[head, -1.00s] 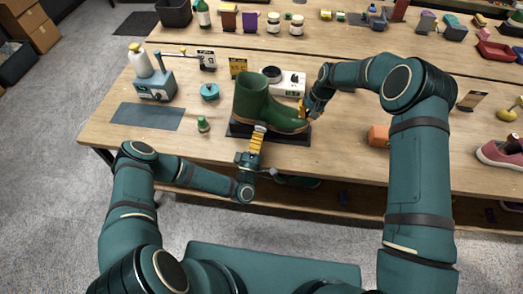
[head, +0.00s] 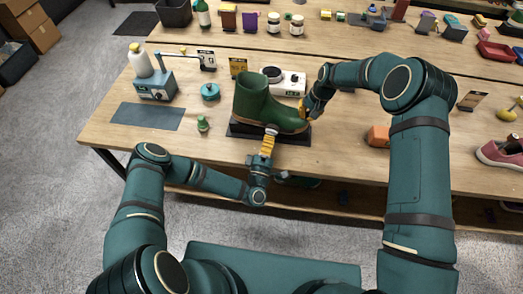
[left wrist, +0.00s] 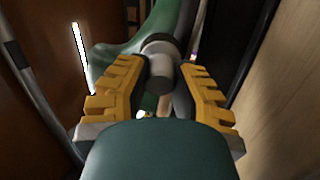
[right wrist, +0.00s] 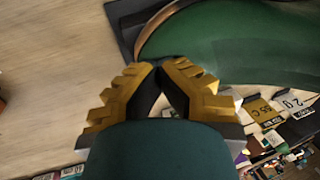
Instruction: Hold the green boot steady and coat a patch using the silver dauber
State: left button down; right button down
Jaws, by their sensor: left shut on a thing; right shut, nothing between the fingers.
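The green boot (head: 262,105) stands upright on a dark mat (head: 240,130), its shaft to the left and its toe to the right. My left gripper (head: 269,141) is shut on the silver dauber (left wrist: 161,55), a short grey cylinder between its yellow fingers. In the head view the dauber's pale end (head: 271,129) is at the near side of the boot; whether it touches is unclear. My right gripper (head: 304,107) is at the boot's toe, its fingertips together and empty. In the right wrist view the fingertips (right wrist: 159,67) meet beside the green toe (right wrist: 235,42); contact is unclear.
A white device with a dial (head: 291,82) stands behind the boot. A teal pot (head: 210,91), a small green bottle (head: 202,124) and a grey-blue mat (head: 147,116) lie to the left. An orange block (head: 378,136) and a pink shoe (head: 500,152) are to the right.

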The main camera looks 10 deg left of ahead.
pick_arm(q)
jog(key=shift+s+d+f, duration=0.1)
jog(key=shift+d+f, duration=0.05)
jog(key=shift+d, duration=0.55)
jog(key=shift+s+d+f, duration=0.1)
jog(key=shift+d+f, duration=0.05)
jog(key=shift+d, duration=0.55)
jog(key=shift+d, duration=0.15)
jog(key=shift+s+d+f, duration=0.1)
jog(key=shift+d+f, duration=0.05)
jog(key=shift+d, duration=0.6)
jog(key=shift+d+f, duration=0.1)
jog(key=shift+d, duration=0.65)
jog(key=shift+a, duration=0.15)
jog(key=shift+a, duration=0.2)
jog(key=shift+a+r, duration=0.15)
jog(key=shift+a, duration=0.55)
jog(key=shift+a+r, duration=0.1)
jog(key=shift+a, duration=0.55)
